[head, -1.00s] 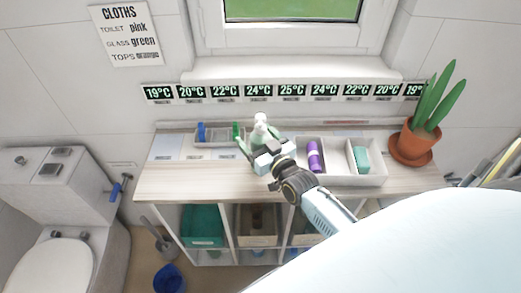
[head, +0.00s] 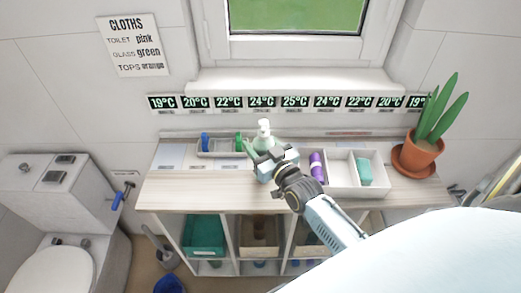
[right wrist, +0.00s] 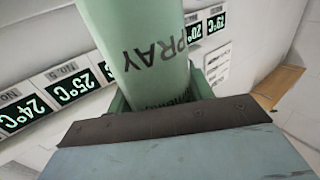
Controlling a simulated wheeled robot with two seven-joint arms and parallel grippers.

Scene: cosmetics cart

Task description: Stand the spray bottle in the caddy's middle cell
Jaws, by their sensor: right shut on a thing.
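The spray bottle (head: 264,132) is pale green with a white top and stands about upright above the counter, left of the caddy. My right gripper (head: 273,158) is shut on it and hides its lower part in the head view. In the right wrist view the green bottle (right wrist: 145,45) with the word SPRAY rises beyond the dark gripper edge (right wrist: 170,120). The white caddy (head: 352,190) lies to the right of the gripper. Its left cell holds a purple roll (head: 317,166), its right cell a teal block (head: 364,171), and its middle cell looks empty. My left gripper is out of view.
A grey tray (head: 218,154) with a blue and a green item stands at the back left. A potted plant (head: 418,157) stands at the right end. The counter's left front (head: 190,190) is clear. Bins sit on shelves below.

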